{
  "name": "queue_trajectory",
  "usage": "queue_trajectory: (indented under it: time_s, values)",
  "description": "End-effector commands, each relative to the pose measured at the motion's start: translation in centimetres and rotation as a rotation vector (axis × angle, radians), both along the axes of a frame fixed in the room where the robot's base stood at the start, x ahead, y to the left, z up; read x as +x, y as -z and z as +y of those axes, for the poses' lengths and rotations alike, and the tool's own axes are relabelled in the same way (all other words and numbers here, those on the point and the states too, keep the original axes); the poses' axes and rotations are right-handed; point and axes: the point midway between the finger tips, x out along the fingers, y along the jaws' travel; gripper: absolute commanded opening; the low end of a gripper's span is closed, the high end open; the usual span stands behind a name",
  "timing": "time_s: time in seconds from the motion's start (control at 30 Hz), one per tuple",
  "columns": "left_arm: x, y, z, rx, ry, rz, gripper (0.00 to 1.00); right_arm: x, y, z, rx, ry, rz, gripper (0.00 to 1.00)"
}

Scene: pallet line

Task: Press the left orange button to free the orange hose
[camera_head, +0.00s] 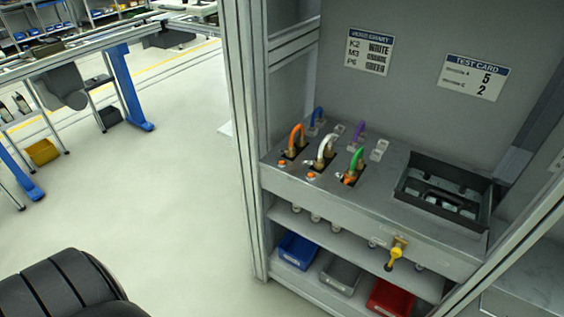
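The orange hose (297,134) is a short upright loop at the left front of the grey bench panel (384,212), with its ends at fittings on a dark plate. The left orange button (283,163) is small and sits on the panel in front of that hose. A second orange button (311,176) is in front of the white hose (327,146). A third orange button (346,181) is by the green hose (357,157), partly hard to separate from the fittings. Whether the left button is pressed is too small to tell. Neither of my grippers is in view.
Blue (318,113) and purple (360,131) hoses stand behind. A dark tray (408,188) is on the right; a yellow-handled part (394,257) hangs from the front edge. Blue (297,251), grey (341,276) and red (390,299) bins sit below.

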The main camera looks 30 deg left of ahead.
Motion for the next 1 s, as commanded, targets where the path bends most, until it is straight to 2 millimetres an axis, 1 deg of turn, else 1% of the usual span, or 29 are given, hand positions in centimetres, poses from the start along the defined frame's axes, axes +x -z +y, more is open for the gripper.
queue_trajectory:
  time_s: [0.03, 0.2, 0.27, 1.0]
  values:
    - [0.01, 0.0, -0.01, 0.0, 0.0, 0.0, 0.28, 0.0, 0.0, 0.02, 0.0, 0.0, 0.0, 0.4]
    - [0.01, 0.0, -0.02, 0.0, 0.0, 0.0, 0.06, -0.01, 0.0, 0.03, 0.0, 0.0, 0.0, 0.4]
    - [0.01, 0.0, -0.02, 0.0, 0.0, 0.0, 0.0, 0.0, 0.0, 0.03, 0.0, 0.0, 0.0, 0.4]
    - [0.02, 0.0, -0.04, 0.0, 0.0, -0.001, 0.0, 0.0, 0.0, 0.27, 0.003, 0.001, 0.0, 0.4]
